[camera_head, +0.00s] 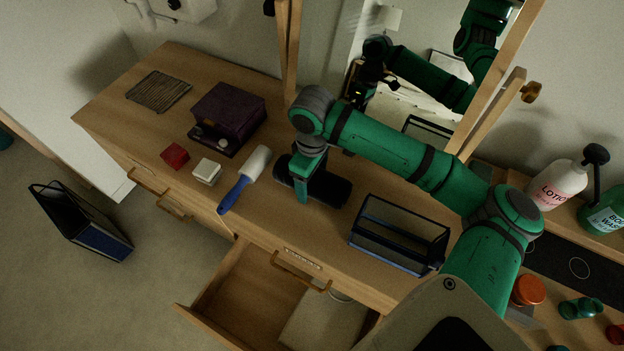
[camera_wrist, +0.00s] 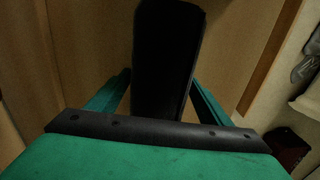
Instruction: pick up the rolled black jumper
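The rolled black jumper (camera_head: 328,188) lies on the wooden dresser top, in front of the mirror. My gripper (camera_head: 302,194) points down at it, over its left part, and hides some of it in the head view. In the wrist view the jumper (camera_wrist: 168,55) runs away from the palm as a dark roll, between the lines of the two green fingers (camera_wrist: 161,80). The fingers stand apart, one along each side of the roll, with their tips close to its edges. Whether they touch it is hard to tell in the dark.
A blue-handled lint roller (camera_head: 244,180) lies just left of the jumper. A dark wire basket (camera_head: 398,237) stands to the right. A purple box (camera_head: 229,115), a red box (camera_head: 175,156) and a white block (camera_head: 206,171) are farther left. A drawer (camera_head: 250,290) hangs open below.

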